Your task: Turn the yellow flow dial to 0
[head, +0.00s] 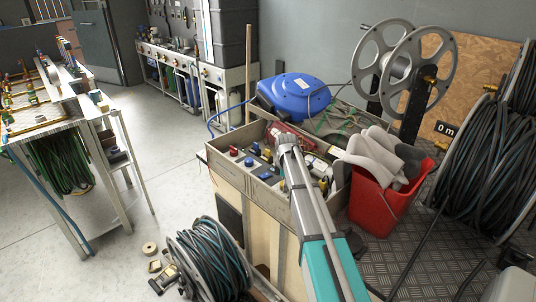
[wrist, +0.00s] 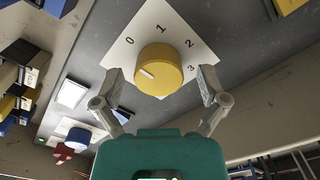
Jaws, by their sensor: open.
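The yellow dial (wrist: 160,72) sits on a white plate (wrist: 119,52) marked 0, 1, 2 and 3 in the wrist view. A short pale mark on the dial's face lies on its left side, lower in the picture than the 0. I cannot tell exactly where the mark points on the scale. My gripper (wrist: 162,75) is open, with one finger left and one right of the dial. Both fingers look apart from it. In the head view my arm reaches the workbench box, and I cannot clearly make out the dial there.
A blue knob (wrist: 79,136) and a red valve handle (wrist: 63,154) sit on the same panel, lower left. In the head view, a red bucket (head: 375,207) with grey cloth-like items stands right of my arm. A blue hose reel (head: 296,95) stands behind the box.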

